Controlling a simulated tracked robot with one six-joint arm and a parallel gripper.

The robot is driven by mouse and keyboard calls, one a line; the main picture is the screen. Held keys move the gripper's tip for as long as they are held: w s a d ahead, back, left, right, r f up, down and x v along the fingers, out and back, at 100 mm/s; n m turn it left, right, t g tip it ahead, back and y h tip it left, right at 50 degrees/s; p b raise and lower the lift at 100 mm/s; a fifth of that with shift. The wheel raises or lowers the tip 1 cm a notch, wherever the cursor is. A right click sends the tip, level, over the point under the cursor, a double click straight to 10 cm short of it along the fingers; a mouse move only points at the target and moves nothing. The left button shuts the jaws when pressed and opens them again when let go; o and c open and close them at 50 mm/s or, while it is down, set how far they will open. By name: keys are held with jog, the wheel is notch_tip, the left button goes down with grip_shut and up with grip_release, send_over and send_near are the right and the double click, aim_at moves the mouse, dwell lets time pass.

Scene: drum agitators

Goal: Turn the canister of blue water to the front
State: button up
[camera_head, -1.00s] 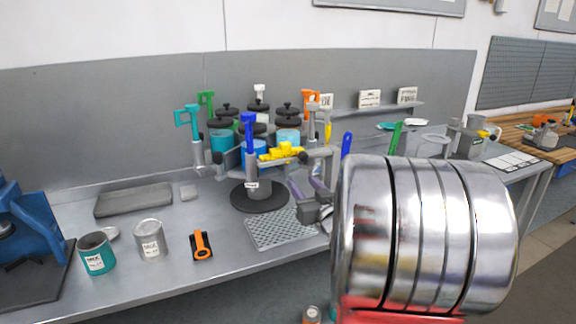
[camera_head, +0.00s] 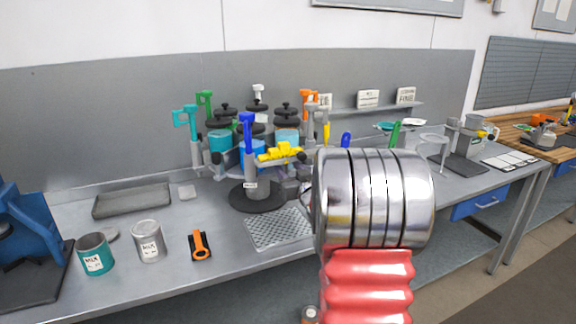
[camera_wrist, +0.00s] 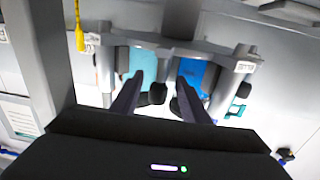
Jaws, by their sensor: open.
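A carousel holds several canisters with black lids and coloured taps. A blue canister (camera_head: 255,160) shows at its front, partly hidden by a blue-handled tap (camera_head: 247,130). It also shows in the wrist view (camera_wrist: 199,72), right of a light-blue canister (camera_wrist: 143,61). In the head view a teal canister (camera_head: 219,141) is on the left and a light-blue one (camera_head: 287,137) on the right. My gripper (camera_wrist: 160,79) is open and empty, its two dark fingers pointing at the carousel. In the head view my arm hides most of it. Contact with the carousel cannot be told.
The dark round base (camera_head: 258,197) stands behind a perforated drip tray (camera_head: 280,230). A teal can (camera_head: 95,256), a grey can (camera_head: 147,240) and an orange-handled tool (camera_head: 200,245) stand front left. A blue press (camera_head: 25,235) stands at far left. The bench between is mostly clear.

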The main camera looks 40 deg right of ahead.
jog(key=shift+x, duration=1.35)
grip_shut()
